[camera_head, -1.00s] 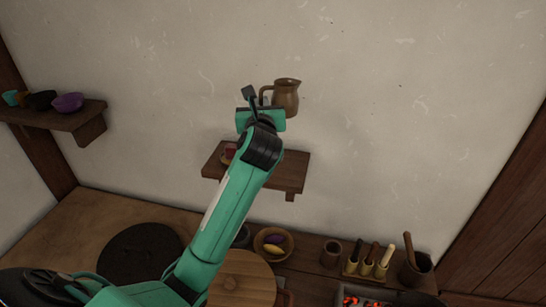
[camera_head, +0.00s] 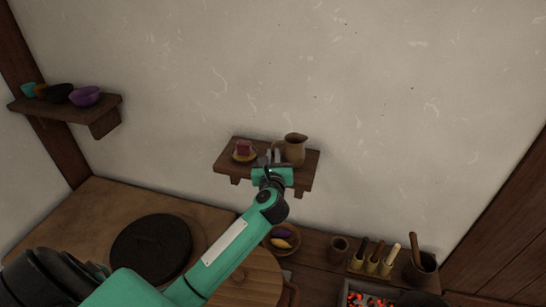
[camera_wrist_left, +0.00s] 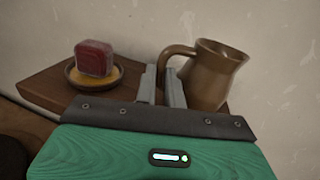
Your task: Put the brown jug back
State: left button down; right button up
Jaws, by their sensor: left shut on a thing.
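The brown jug (camera_head: 296,149) is upright at the right part of the small wall shelf (camera_head: 233,165). In the left wrist view the jug (camera_wrist_left: 213,75) stands to the right, its handle reaching left to the fingers. My left gripper (camera_head: 273,158) is shut on the handle; its two grey fingers also show in the left wrist view (camera_wrist_left: 161,78). The jug's base is partly hidden behind the gripper, and I cannot tell whether it touches the shelf. My right gripper is out of view.
A red block (camera_head: 243,147) sits on a yellow-brown dish (camera_head: 244,157) at the shelf's left part. Another shelf (camera_head: 73,118) with several bowls is at the far left. Below are a fruit bowl (camera_head: 283,239), utensil pots (camera_head: 421,267) and glowing coals (camera_head: 368,300).

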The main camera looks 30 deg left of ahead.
pick_arm(q)
jog(key=shift+f, duration=0.25)
jog(key=shift+f, duration=0.15)
jog(key=c, duration=1.5)
grip_release()
